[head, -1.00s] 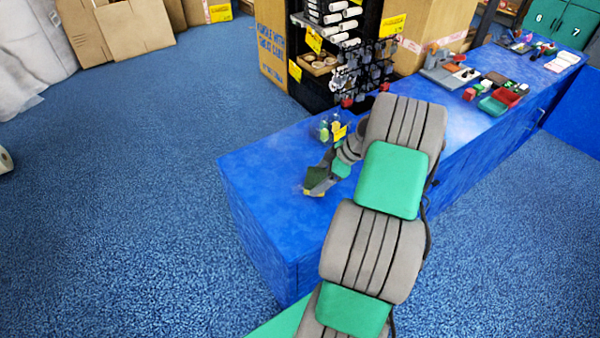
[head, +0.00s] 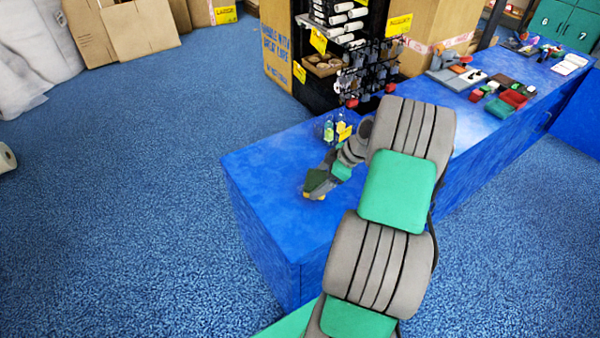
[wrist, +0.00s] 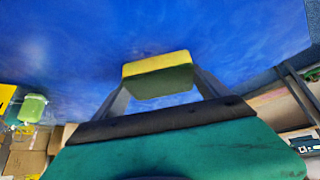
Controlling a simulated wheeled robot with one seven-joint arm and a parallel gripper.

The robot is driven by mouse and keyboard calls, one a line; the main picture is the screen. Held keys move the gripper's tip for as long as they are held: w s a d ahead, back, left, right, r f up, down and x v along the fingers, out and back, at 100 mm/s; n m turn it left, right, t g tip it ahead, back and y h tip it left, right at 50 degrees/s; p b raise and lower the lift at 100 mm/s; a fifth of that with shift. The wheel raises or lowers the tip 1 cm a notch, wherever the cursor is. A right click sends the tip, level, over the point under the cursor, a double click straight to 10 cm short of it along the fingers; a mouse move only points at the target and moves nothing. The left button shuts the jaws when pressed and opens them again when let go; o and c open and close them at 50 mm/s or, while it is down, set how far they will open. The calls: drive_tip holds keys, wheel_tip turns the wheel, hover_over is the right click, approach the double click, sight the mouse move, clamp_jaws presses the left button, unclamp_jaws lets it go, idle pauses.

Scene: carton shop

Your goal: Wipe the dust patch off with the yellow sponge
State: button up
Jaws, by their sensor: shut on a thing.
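The yellow sponge (wrist: 157,66) has a dark green side and sits between the two fingers of my gripper (wrist: 160,88) in the wrist view. My gripper is shut on it. In the head view a small yellow bit of the sponge (head: 314,196) shows below my gripper (head: 315,184), low over the near left part of the blue counter (head: 262,170). I cannot tell whether the sponge touches the counter top. I cannot clearly make out the dust patch; only faint pale mottling shows on the blue top.
A wire basket with green-capped bottles (head: 328,128) and a yellow tag stands just behind my gripper. A black rack (head: 338,80) of goods stands behind the counter. Red and green trays (head: 500,108) and small items lie farther right. The counter's left end is clear.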

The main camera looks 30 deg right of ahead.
drive_tip(key=shift+s+a+b, duration=0.15)
drive_tip(key=shift+a+b, duration=0.2)
drive_tip(key=shift+a, duration=2.8)
drive_tip(key=r+p, duration=0.1)
drive_tip(key=r, duration=0.2)
drive_tip(key=shift+a+r+p, duration=0.2)
drive_tip(key=shift+a+p, duration=0.15)
drive_tip(key=shift+p, duration=0.05)
drive_tip(key=shift+r+p, duration=1.45)
drive_tip(key=shift+r, duration=0.95)
